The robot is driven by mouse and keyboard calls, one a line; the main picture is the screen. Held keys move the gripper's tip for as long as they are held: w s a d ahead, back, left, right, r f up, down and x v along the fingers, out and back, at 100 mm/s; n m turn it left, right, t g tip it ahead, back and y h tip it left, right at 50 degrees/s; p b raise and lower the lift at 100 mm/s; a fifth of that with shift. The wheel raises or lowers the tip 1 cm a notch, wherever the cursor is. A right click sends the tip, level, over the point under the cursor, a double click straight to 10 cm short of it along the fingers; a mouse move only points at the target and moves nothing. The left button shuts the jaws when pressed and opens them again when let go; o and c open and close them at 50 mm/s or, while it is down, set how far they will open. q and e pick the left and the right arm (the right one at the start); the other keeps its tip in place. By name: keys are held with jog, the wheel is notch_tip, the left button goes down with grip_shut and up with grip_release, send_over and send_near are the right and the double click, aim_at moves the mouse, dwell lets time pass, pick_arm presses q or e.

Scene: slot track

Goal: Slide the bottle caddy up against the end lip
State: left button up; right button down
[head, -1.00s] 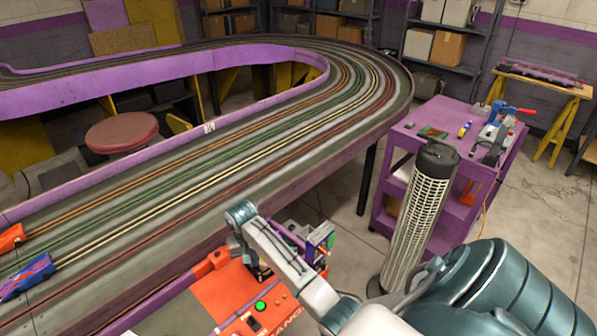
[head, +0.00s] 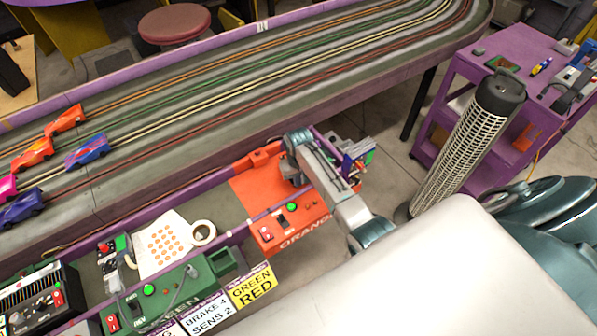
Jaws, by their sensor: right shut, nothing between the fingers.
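A small caddy-like holder (head: 356,163) with bits of blue, white and green stands at the right end of the orange station, partly hidden behind my right arm; I take it to be the bottle caddy. My right gripper (head: 294,177) points down over the orange surface, left of this holder. It is shut and empty, and its fingers are largely hidden by the wrist. Whether it touches the holder cannot be told. The end lip is not clearly distinguishable. My left gripper is not in view.
The orange control box (head: 291,219) stands just in front of my right gripper. A white cup (head: 203,232) and a dotted pad (head: 166,242) are to the left. The slot track (head: 200,120) runs behind. A tower fan (head: 470,145) and purple cart (head: 470,60) stand right.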

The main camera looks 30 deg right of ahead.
jog(key=shift+f, duration=0.25)
jog(key=shift+w+d, duration=0.15)
jog(key=shift+w, duration=0.9)
notch_tip(320, 180, up, 9)
jog(key=p, duration=0.8)
jog(key=shift+r+p, duration=0.5)
jog(key=shift+p, duration=0.1)
